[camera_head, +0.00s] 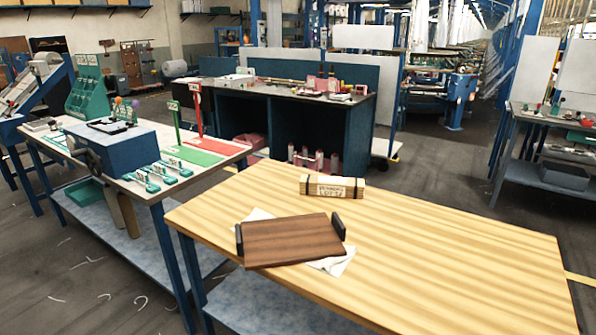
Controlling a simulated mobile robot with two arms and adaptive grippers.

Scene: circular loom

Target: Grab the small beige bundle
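The small beige bundle (332,186) lies on the far side of the light striped wooden table (440,240). It is a short block of beige strips with a dark band near each end and dark lettering on its front face. Nothing touches it from above. Neither of my grippers shows in the head view.
A dark brown wooden tray (292,241) with black end handles lies nearer on the same table, over a white cloth (338,262). The table's right part is clear. A workbench (150,178) with a blue box (115,150) stands at left; a dark bench (285,115) stands behind.

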